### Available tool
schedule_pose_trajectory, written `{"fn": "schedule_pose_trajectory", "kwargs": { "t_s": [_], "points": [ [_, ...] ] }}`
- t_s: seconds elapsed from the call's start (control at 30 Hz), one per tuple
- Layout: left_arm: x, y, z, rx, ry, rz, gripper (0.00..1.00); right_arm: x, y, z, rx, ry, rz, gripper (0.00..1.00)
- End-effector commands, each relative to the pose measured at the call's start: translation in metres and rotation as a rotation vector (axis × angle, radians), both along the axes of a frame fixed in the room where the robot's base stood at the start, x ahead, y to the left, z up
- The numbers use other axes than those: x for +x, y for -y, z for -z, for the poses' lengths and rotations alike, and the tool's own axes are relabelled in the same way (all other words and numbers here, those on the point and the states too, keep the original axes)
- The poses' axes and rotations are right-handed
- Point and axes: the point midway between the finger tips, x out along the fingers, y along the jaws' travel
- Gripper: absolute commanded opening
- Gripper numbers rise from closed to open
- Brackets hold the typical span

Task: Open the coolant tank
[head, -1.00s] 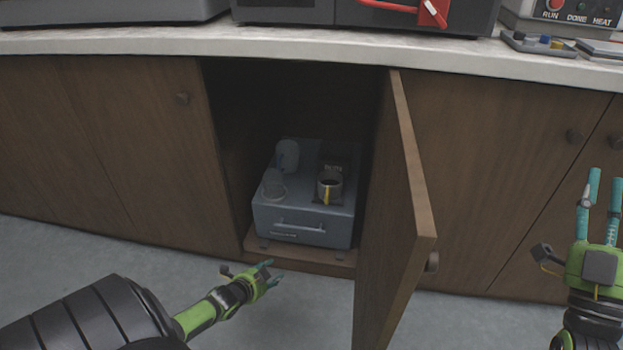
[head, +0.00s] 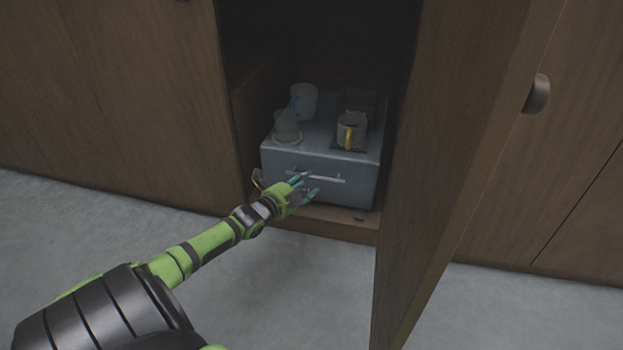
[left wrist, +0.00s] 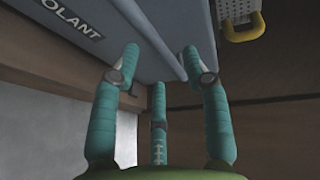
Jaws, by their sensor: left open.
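The coolant tank (head: 275,158) is a blue-grey box inside the open cabinet, with a bar handle (head: 333,180) across its front. Its front looks flush and closed. Part of its lettering, "OLANT", shows on the tank in the left wrist view (left wrist: 55,38). My left gripper (head: 309,183) is open, its teal fingers in front of the handle and covering part of it. In the left wrist view the spread fingers (left wrist: 160,62) hold nothing; I cannot tell whether they touch the handle. My right gripper is out of view.
The open cabinet door (head: 455,150) stands close on the right. The floor (head: 300,290) before the cabinet is clear.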

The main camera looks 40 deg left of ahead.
Motion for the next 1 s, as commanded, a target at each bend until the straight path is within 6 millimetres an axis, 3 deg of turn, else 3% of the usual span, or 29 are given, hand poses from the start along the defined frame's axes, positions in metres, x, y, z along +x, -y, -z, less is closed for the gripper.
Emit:
{"fn": "schedule_pose_trajectory", "kwargs": {
  "t_s": [0.03, 0.23, 0.6, 0.63, 0.73, 1.0],
  "points": [
    [0.008, -0.002, 0.006, 0.002, 0.003, -0.001, 0.46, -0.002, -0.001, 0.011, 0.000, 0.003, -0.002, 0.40],
    [0.027, -0.003, 0.008, 0.000, 0.001, -0.001, 0.46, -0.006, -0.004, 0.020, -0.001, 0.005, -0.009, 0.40],
    [0.032, -0.004, 0.006, 0.000, -0.002, -0.001, 0.46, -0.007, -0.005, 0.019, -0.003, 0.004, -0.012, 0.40],
    [0.032, -0.004, 0.006, -0.001, -0.002, -0.001, 0.38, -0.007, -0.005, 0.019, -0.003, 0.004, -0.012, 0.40],
    [0.032, -0.004, 0.006, -0.001, -0.002, -0.001, 0.00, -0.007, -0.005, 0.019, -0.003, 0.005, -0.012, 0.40],
    [0.031, -0.003, 0.006, -0.001, -0.002, -0.002, 0.00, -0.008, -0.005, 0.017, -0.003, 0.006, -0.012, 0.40]
  ]
}}
